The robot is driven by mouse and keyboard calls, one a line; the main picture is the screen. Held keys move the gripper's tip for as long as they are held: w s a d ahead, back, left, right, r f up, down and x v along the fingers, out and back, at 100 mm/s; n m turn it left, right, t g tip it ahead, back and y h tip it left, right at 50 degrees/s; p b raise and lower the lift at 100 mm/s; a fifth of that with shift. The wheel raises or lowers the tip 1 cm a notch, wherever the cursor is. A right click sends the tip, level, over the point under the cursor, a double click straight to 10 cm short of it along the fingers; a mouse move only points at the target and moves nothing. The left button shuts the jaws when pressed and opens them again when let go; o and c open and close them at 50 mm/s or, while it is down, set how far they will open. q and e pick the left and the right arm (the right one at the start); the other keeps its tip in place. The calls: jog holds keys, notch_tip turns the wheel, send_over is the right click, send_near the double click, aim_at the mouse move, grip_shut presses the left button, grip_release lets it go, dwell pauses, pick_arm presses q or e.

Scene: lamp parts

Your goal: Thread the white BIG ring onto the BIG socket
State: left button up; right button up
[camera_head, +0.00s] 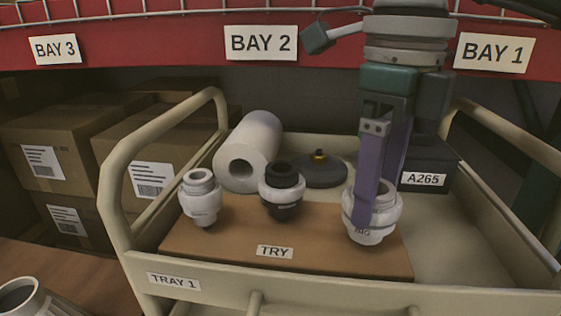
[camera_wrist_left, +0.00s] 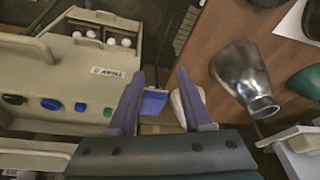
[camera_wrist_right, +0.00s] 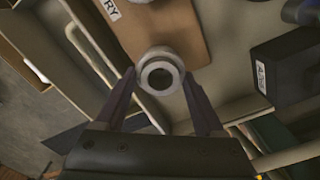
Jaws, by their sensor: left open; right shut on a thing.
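The BIG socket (camera_head: 368,236) stands upright at the right end of the brown board, white with "BIG" on its front. A white ring (camera_head: 352,208) sits around its upper part, and the socket's open mouth shows inside it. My right gripper (camera_head: 372,190) comes down from above and is shut on the ring. In the right wrist view its fingers (camera_wrist_right: 160,85) stand on either side of the round white ring and socket (camera_wrist_right: 160,71); whether the ring is fully seated I cannot tell. My left gripper (camera_wrist_left: 160,80) is open and empty, in its own wrist view only.
On the board (camera_head: 225,240) stand a white socket (camera_head: 203,205) and a black-topped socket with a white ring (camera_head: 282,193). A white roll (camera_head: 250,150), dark round base (camera_head: 322,170) and A265 box (camera_head: 428,160) lie behind. Tray rails (camera_head: 160,150) flank them. A shiny shade (camera_wrist_left: 243,75) is near my left gripper.

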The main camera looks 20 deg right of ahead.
jog(key=m+p, duration=0.1)
jog(key=m, duration=0.3)
jog(key=shift+s+f+m, duration=0.1)
jog(key=shift+f+m, duration=0.05)
jog(key=shift+m, duration=0.25)
jog(key=shift+f+m, duration=0.1)
jog(key=shift+m, duration=0.8)
jog(key=m+p, duration=0.1)
jog(key=m, duration=0.3)
jog(key=shift+a+p, duration=0.1)
jog(key=shift+p, duration=0.25)
jog(key=shift+m, duration=1.4)
jog(key=shift+p, duration=0.3)
jog(key=m+p, duration=0.1)
jog(key=m, duration=0.2)
jog(key=shift+a, duration=0.1)
jog(key=m+p, duration=0.1)
jog(key=m, duration=0.3)
jog(key=shift+w, duration=0.2)
jog(key=shift+p, duration=0.4)
